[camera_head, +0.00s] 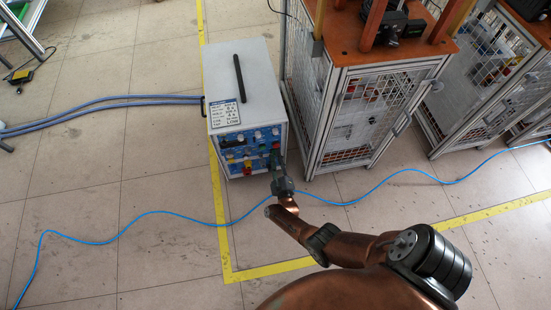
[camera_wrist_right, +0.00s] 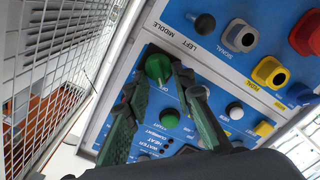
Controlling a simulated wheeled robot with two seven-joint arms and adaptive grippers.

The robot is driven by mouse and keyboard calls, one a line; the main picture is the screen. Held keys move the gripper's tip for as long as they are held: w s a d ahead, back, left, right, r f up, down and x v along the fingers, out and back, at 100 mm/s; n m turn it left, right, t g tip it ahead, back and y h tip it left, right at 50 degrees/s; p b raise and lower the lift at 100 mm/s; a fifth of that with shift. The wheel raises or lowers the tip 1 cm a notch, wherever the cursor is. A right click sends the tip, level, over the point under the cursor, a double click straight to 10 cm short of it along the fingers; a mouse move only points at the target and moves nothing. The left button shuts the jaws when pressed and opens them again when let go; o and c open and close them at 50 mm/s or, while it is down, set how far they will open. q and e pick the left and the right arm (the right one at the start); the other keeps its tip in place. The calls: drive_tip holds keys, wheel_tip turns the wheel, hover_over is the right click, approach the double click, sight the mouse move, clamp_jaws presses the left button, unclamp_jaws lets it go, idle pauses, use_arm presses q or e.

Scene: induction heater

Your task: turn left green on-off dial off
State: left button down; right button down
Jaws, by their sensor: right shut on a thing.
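The induction heater (camera_head: 262,78) is a white box with a blue front panel. In the right wrist view a large green dial (camera_wrist_right: 157,66) sits on the blue panel, close to the printed word LEFT. My right gripper (camera_head: 277,163) reaches the panel from the front right. In the right wrist view my right gripper (camera_wrist_right: 159,79) has one fingertip on each side of the green dial and is shut on it. The dial's pointer direction cannot be made out. My left gripper is not in view.
A smaller green knob (camera_wrist_right: 170,117) and a black knob (camera_wrist_right: 204,23) are near the dial. A wire-mesh cage (camera_head: 365,115) with an orange top stands close to the heater's right. A blue hose (camera_head: 150,213) crosses the floor in front.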

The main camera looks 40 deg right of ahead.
drive_tip(key=shift+w+a+r, duration=0.1)
drive_tip(key=shift+w, duration=0.05)
drive_tip(key=c, duration=2.1)
unclamp_jaws()
drive_tip(key=o, duration=0.5)
drive_tip(key=v, duration=1.2)
